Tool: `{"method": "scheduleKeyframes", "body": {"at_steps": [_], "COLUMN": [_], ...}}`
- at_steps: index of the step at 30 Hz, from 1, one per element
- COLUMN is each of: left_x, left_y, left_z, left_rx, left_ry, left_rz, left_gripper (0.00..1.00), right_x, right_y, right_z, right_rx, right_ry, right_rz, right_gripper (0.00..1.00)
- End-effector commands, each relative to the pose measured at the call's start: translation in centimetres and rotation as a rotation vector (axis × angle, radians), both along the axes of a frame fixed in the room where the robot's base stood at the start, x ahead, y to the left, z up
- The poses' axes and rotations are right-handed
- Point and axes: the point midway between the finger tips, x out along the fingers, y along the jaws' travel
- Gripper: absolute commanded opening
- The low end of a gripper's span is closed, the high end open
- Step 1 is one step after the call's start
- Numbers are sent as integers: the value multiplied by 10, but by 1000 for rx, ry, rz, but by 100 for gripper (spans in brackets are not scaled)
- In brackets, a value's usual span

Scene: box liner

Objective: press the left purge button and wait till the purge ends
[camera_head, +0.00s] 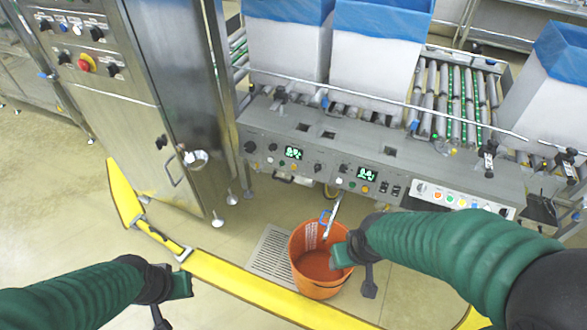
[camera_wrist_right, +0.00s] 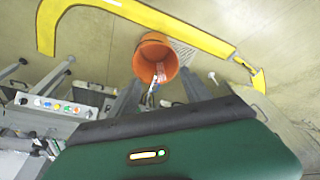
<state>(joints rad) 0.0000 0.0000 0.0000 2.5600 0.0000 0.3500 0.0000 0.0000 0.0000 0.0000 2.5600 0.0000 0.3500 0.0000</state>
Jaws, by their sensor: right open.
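A grey control panel (camera_head: 325,160) runs under the conveyor, with two green digital displays, a left one (camera_head: 293,152) and a right one (camera_head: 367,173). Small buttons and knobs surround each display; which is the left purge button is too small to tell. My right gripper (camera_head: 355,268) is open and empty, in front of and below the panel, over the orange bucket (camera_head: 305,240). In the right wrist view its fingers (camera_wrist_right: 158,90) stand apart with the bucket beyond them. My left gripper (camera_head: 172,301) is open and empty at the lower left, away from the panel.
A yellow floor barrier (camera_head: 245,280) curves in front of the machine. A steel cabinet (camera_head: 180,110) stands at the left. Blue-lined white boxes (camera_head: 375,50) stand on the rollers behind a thin rail. A button strip (camera_head: 460,198) is at the right.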

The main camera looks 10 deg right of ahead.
Motion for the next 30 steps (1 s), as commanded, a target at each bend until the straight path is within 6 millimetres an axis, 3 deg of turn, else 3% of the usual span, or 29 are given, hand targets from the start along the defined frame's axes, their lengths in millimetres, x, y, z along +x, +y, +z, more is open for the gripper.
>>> {"method": "scheduleKeyframes", "body": {"at_steps": [2,14,30], "left_x": [0,0,0], "left_y": [0,0,0], "left_z": [0,0,0], "left_rx": [0,0,0], "left_ry": [0,0,0], "left_rz": [0,0,0], "left_gripper": [0,0,0], "right_x": [0,0,0], "right_y": [0,0,0], "right_z": [0,0,0], "right_rx": [0,0,0], "right_ry": [0,0,0], "right_rz": [0,0,0], "right_gripper": [52,0,0]}}
